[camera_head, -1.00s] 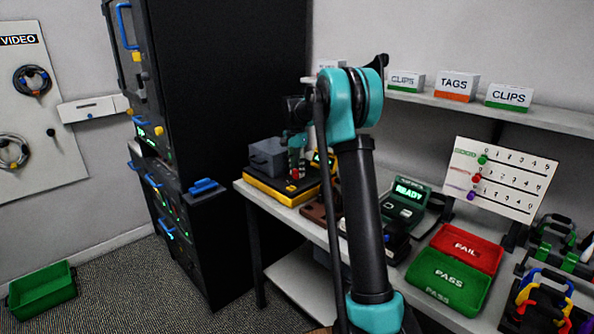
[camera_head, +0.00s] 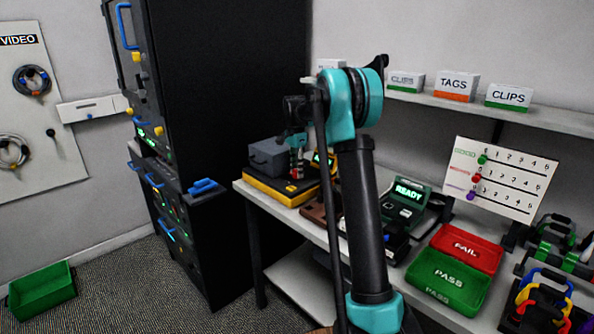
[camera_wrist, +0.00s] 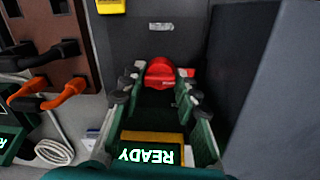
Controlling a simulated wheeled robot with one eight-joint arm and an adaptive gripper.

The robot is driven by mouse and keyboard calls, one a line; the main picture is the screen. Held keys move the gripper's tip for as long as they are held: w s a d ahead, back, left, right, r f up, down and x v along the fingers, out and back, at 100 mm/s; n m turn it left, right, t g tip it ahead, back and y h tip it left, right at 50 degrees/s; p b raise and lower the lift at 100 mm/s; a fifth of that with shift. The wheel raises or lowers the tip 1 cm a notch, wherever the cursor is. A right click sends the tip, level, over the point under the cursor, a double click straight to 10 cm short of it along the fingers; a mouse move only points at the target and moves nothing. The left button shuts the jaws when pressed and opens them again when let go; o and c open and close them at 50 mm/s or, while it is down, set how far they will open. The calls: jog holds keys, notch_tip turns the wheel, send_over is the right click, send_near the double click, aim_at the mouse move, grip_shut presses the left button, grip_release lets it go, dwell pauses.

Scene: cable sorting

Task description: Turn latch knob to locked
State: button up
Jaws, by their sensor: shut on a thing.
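The red latch knob (camera_wrist: 160,72) sits between my fingertips in the wrist view, with a red part reaching out to the right. My gripper (camera_wrist: 158,78) is shut on it from both sides. In the head view my gripper (camera_head: 297,170) points down over the black and yellow unit (camera_head: 267,186) at the table's left end. Small red patches show there at the fingertips. The knob's lock marking cannot be read.
A grey box (camera_head: 268,155) stands close behind the gripper on the unit. A brown block (camera_wrist: 45,40) with black and orange plugs lies to the left in the wrist view. The READY device (camera_head: 408,192) and red and green trays (camera_head: 447,282) are farther right.

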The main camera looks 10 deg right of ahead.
jog(key=o, duration=1.1)
jog(key=shift+o, duration=0.2)
jog(key=shift+r, duration=0.1)
notch_tip(320, 180, up, 12)
jog(key=shift+w+a, duration=0.2)
jog(key=shift+w, duration=0.2)
jog(key=shift+s, duration=0.15)
